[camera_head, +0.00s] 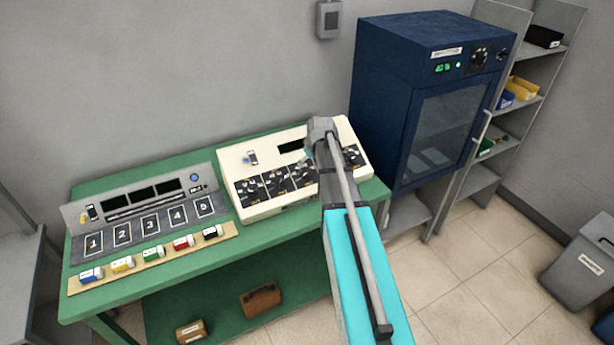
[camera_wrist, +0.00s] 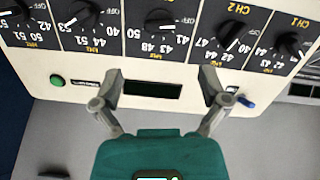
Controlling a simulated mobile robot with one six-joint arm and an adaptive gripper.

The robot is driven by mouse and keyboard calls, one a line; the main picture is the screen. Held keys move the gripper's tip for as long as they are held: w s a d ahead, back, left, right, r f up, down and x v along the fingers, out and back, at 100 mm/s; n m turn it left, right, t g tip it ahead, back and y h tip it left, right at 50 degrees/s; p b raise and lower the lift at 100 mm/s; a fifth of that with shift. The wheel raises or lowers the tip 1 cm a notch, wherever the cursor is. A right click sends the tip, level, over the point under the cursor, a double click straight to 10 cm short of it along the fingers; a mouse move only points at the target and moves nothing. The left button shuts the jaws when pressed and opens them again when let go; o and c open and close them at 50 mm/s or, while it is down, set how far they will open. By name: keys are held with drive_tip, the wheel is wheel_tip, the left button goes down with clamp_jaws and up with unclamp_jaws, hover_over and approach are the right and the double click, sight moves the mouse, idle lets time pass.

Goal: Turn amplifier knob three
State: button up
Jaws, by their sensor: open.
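The amplifier is a cream box (camera_head: 252,162) with a row of black knob panels, on the green table. In the wrist view the panels appear upside down relative to the head view, with CH 1 at the right and CH 2 beside it. The third knob (camera_wrist: 159,19) from that side is black with a pale pointer, at the top middle; its channel label is cut off. My gripper (camera_wrist: 163,78) is open and empty, its fingers apart on either side of the dark display (camera_wrist: 152,89), with the third knob beyond them. In the head view my arm hides part of the amplifier.
A dark blue cabinet (camera_head: 395,100) stands close at the right. The wrist view shows a green button (camera_wrist: 57,81) and blue-tipped switch (camera_wrist: 246,101).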

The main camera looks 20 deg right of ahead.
sight(306, 172)
drive_tip(key=shift+b+x, duration=3.7)
drive_tip(key=shift+x, duration=0.65)
drive_tip(key=c, duration=1.2)
